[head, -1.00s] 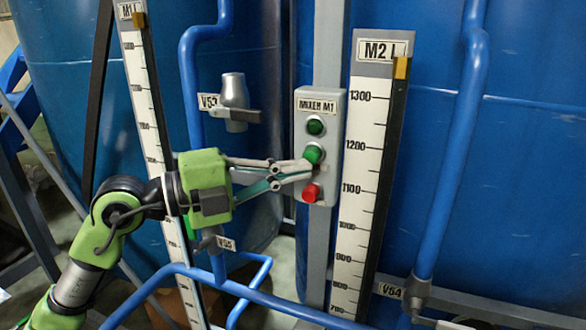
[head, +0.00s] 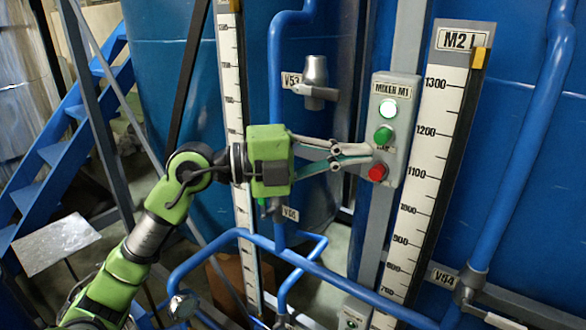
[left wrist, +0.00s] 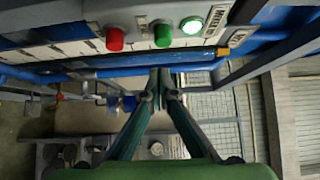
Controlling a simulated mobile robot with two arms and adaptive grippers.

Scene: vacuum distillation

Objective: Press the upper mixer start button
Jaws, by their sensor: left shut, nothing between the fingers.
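The grey MIXER M1 box (head: 404,158) is on an upright post. Its top lamp (head: 388,109) glows bright. Below it are a green button (head: 383,135) and a red button (head: 377,172). My left gripper (head: 368,153) is shut and empty, its tips pointing at the box at a height between the green and red buttons. In the left wrist view the red button (left wrist: 115,39), green button (left wrist: 162,35) and lit lamp (left wrist: 191,25) are unobstructed, and the fingertips (left wrist: 160,73) appear apart from the green button. My right gripper is out of view.
A second box (head: 353,314) with a green light is low on the post, partly cut off. Level scales flank the upper box, including the M2 scale (head: 428,165). Blue pipes (head: 276,120), valve V53 (head: 316,80) and large blue tanks surround the arm.

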